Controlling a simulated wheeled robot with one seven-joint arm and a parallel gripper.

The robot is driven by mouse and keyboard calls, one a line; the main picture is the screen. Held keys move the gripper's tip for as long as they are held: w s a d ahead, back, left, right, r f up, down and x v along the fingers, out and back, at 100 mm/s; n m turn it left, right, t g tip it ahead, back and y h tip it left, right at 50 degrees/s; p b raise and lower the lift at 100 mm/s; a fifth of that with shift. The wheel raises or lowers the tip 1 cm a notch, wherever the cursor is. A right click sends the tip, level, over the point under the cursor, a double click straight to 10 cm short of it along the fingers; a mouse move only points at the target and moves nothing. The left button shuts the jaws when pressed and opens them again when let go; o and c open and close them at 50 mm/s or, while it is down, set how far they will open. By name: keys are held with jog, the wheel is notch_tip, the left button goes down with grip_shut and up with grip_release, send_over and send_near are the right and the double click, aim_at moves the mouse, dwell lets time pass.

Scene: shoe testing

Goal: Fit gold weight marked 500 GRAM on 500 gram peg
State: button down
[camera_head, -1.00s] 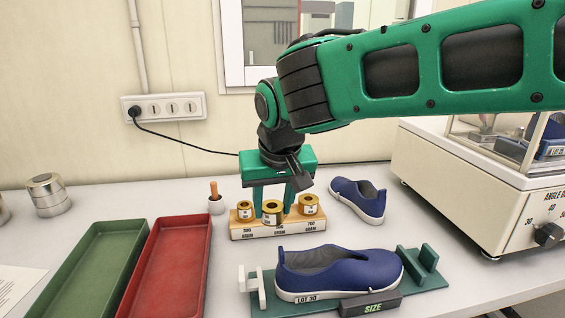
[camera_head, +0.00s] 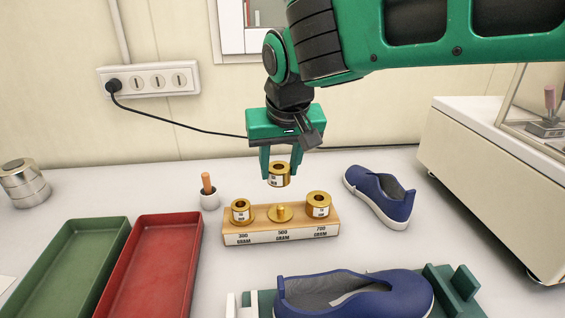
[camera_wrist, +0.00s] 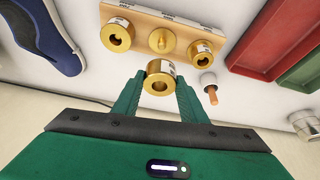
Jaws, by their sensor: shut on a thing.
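My gripper (camera_head: 281,168) is shut on a gold weight (camera_head: 279,180) with a hole through its middle and a white label too small to read. It holds the weight above and slightly behind the middle of a wooden block (camera_head: 232,240). The empty 500 gram peg (camera_head: 281,212) stands at the block's middle, over the 500 GRAM label. In the wrist view the held weight (camera_wrist: 160,85) sits between the fingers, apart from the bare peg (camera_wrist: 162,41). A gold weight (camera_head: 241,217) sits at the 300 position and another (camera_head: 318,210) at the 700 position.
A small cup with a wooden-handled tool (camera_head: 209,195) stands left of the block. Red (camera_head: 155,270) and green (camera_head: 70,265) trays lie farther left. A blue shoe (camera_head: 383,200) lies right; another (camera_head: 350,295) is on a green stand in front. A white machine (camera_head: 480,180) stands at right.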

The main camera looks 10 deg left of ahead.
jog(key=shift+d, duration=0.2)
send_over(281, 209)
jog(key=shift+w+f, duration=0.1)
jog(key=shift+f, duration=2.75)
jog(key=shift+f, duration=1.6)
jog(key=c, duration=1)
grip_release()
jog(key=v, duration=1)
jog(key=shift+d+r, duration=0.1)
jog(key=shift+r, duration=0.25)
